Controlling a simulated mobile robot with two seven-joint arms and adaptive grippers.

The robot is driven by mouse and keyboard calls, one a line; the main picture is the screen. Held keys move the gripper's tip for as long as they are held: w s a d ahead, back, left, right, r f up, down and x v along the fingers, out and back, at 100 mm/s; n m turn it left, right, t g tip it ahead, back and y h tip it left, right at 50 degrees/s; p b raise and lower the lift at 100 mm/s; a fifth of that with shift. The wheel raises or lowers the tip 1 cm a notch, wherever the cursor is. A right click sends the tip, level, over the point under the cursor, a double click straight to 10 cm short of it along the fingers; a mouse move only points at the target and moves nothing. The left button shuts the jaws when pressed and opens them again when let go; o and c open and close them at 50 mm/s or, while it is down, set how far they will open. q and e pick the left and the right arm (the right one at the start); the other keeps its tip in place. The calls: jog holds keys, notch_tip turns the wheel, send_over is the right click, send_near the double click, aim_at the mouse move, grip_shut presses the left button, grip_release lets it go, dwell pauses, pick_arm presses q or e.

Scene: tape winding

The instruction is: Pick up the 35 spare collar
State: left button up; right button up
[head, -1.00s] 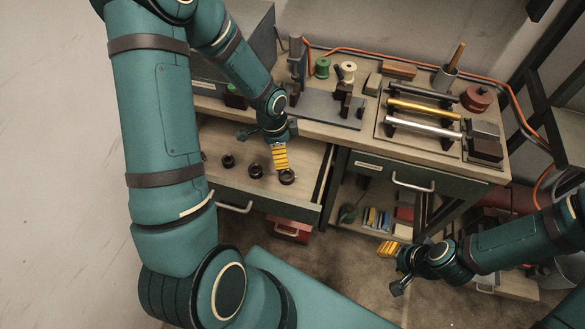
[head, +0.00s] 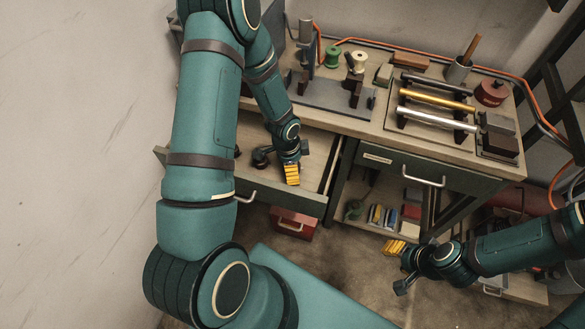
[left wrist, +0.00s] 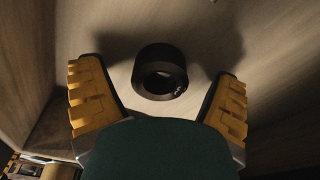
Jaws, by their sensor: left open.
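In the left wrist view a dark ring-shaped collar (left wrist: 160,73) lies on the pale drawer floor, ahead of and between the two yellow fingers of my left gripper (left wrist: 158,82). There is clear room on both sides of it. A small pale mark shows on it, too small to read. In the head view my left gripper (head: 292,176) points down inside the open drawer (head: 310,145) and hides this collar. Another dark collar (head: 238,151) shows to its left, beside my arm. My right gripper (head: 396,247) hangs near the lower right, away from the drawer; its opening is unclear.
The drawer's side and front walls (head: 285,198) stand close around my left gripper. The bench above carries a rack with several bars (head: 436,104), green and cream spools (head: 332,57) and a dark fixture. A red box (head: 294,222) sits below the drawer.

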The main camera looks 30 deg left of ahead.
pick_arm(q)
jog(key=shift+f, duration=0.1)
jog(key=c, duration=1.4)
jog(key=shift+o, duration=0.2)
